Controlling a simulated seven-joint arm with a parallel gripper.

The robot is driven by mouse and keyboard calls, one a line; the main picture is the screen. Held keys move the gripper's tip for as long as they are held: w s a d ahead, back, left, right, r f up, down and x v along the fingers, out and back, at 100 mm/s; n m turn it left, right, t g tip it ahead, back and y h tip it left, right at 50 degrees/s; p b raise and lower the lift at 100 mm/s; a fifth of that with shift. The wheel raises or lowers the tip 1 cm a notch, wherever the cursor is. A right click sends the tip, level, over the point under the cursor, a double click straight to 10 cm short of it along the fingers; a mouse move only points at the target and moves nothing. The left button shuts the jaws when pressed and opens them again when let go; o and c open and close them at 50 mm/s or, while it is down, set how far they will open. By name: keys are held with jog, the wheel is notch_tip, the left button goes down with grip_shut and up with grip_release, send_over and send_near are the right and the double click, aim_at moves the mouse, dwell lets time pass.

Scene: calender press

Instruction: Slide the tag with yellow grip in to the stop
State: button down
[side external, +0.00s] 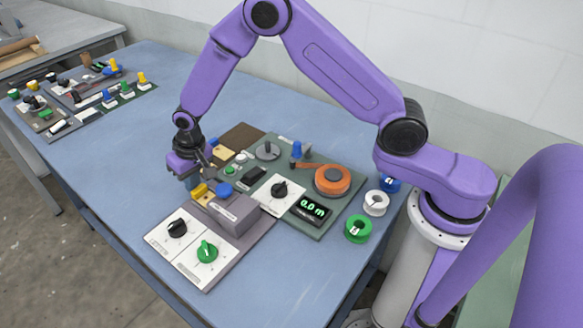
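A small yellow grip (199,190) shows at the left end of a grey box-like unit (232,214) on the near panel; I take it for the tag's grip. The tag's body and its stop cannot be made out. My gripper (197,174) points down just above and behind the yellow grip, close to it. From this angle I cannot tell whether it touches anything or how far apart its fingers are. A blue round piece (224,189) sits to the right of the yellow grip.
White plates with a black knob (177,228) and a green knob (207,251) lie in front. A green panel (320,160) behind holds an orange reel (332,180) and a display (312,209). Several spools stand right. The table's left middle is clear.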

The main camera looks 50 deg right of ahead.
aim_at(207, 200)
jog(key=s, duration=0.1)
jog(key=s+g, duration=0.1)
jog(key=s, duration=0.1)
jog(key=s+f+g+h, duration=0.1)
jog(key=s, duration=0.1)
jog(key=shift+s+a, duration=0.15)
jog(key=shift+a+r, duration=0.1)
jog(key=shift+r, duration=0.65)
jog(key=shift+w+d+r, duration=0.1)
jog(key=shift+w+r, duration=0.2)
jog(key=shift+r, duration=0.5)
jog(key=shift+w+d+r, duration=0.1)
jog(key=shift+w+r, duration=0.2)
jog(key=shift+r, duration=0.5)
jog(key=shift+w+d+r, duration=0.1)
jog(key=shift+w+r, duration=0.2)
jog(key=shift+r, duration=0.5)
